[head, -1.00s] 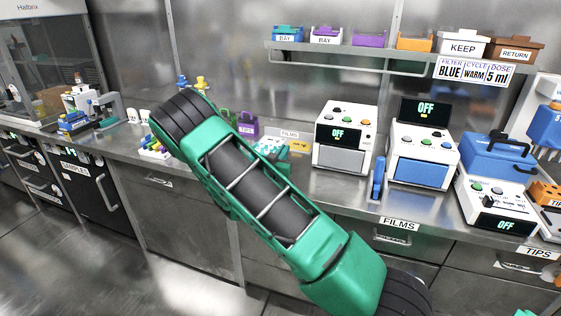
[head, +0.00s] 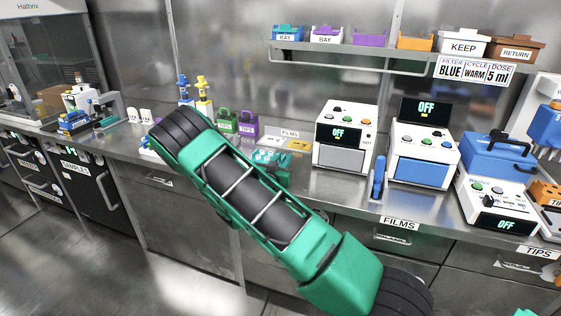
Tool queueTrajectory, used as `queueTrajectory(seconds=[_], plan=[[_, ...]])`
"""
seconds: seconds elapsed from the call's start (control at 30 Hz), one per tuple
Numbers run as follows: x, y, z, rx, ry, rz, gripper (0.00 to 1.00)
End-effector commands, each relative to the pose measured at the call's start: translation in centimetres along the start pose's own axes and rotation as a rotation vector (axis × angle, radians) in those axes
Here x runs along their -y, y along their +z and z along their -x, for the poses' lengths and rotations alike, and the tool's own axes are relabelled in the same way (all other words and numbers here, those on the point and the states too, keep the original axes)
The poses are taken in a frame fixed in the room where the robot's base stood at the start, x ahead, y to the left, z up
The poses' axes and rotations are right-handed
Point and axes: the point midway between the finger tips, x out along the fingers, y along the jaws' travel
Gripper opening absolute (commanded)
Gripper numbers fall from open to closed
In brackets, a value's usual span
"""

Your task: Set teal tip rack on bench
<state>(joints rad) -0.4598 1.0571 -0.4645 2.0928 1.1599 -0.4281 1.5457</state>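A teal rack-like thing (head: 264,157) with a bumpy top shows at the bench, just right of my green arm. It looks like the teal tip rack, but my arm covers part of it. My arm crosses the middle of the view. The end of my arm is mostly hidden behind its own links; a dark green part shows close beside the teal thing. The fingers cannot be made out, nor whether they touch or hold it. The steel bench (head: 335,190) runs behind my arm.
Green (head: 228,121) and purple (head: 247,124) tip boxes stand behind the arm. A FILMS tray (head: 297,146) lies beside them. White machines (head: 345,138) fill the right side, with a blue holder (head: 378,180) in front. Bare bench shows between arm and holder.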

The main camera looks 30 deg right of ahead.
Motion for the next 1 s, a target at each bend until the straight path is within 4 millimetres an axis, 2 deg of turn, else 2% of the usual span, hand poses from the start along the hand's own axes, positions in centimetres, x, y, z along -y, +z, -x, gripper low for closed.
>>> queueTrajectory(seconds=[0.1, 0.23, 0.5, 0.7, 0.83, 1.0], plan=[[0.0, -0.3, 0.0, 0.000, 0.000, -0.001, 0.24], [0.1, -0.2, 1.6, 0.001, -0.003, 0.002, 0.24], [0.1, -0.2, 7.0, 0.001, -0.003, 0.004, 0.24], [0.1, -0.2, 10.2, 0.000, -0.002, 0.001, 0.24], [0.0, -0.2, 11.4, 0.001, -0.001, 0.001, 0.24], [-0.1, -0.2, 12.0, 0.000, 0.001, 0.000, 0.24]])
